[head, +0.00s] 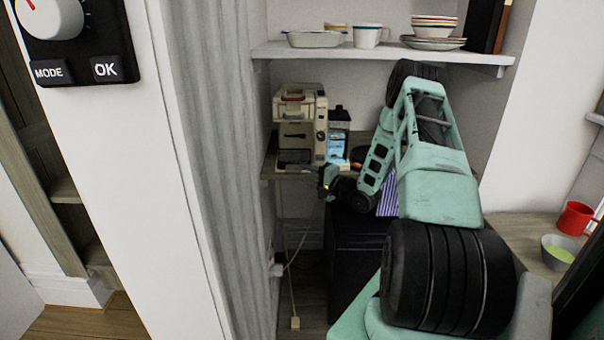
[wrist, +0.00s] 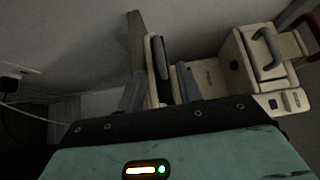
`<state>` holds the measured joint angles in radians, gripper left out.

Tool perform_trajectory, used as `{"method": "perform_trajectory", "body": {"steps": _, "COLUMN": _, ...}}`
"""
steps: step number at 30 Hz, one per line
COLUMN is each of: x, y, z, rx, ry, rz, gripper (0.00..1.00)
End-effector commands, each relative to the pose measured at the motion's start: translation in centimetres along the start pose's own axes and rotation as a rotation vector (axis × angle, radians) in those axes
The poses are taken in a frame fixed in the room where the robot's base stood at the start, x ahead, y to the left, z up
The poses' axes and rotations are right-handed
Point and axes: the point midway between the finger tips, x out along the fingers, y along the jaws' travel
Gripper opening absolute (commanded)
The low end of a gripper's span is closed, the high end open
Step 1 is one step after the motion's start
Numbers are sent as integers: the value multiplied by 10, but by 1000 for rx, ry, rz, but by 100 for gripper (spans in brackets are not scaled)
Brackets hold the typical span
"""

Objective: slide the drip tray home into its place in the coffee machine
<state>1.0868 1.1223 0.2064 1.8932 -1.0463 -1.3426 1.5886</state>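The cream coffee machine (head: 301,125) stands on a wooden shelf in the alcove; in the wrist view it lies sideways at the right (wrist: 255,65). A dark, low part at its foot looks like the drip tray (head: 292,157). In the wrist view a dark slab with a pale edge, seemingly the tray (wrist: 153,75), lies in line between my fingers. I cannot tell how far it sits in. My gripper (head: 326,180) is at the shelf front, low and right of the tray. Its grey fingers (wrist: 160,88) are apart, with gaps beside the slab.
The wooden shelf edge (wrist: 136,40) runs close to my left finger in the wrist view. A blue-and-black item (head: 339,135) stands right of the machine. The upper shelf (head: 390,54) holds dishes above my arm.

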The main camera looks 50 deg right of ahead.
Motion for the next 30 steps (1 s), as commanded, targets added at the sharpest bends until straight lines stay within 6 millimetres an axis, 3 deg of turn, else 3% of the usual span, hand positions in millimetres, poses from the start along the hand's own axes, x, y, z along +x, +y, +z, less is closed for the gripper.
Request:
{"method": "perform_trajectory", "body": {"steps": 9, "x": -76, "y": 1, "z": -2, "rx": -1, "ry": 4, "rz": -1, "gripper": 35}}
{"method": "perform_trajectory", "body": {"steps": 15, "x": -117, "y": 0, "z": -1, "rx": -1, "ry": 3, "rz": -3, "gripper": 35}}
{"method": "perform_trajectory", "body": {"steps": 21, "x": -139, "y": -1, "z": -1, "rx": -2, "ry": 2, "rz": -4, "gripper": 35}}
{"method": "perform_trajectory", "body": {"steps": 30, "x": -144, "y": -1, "z": 0, "rx": -2, "ry": 0, "rz": -4, "gripper": 35}}
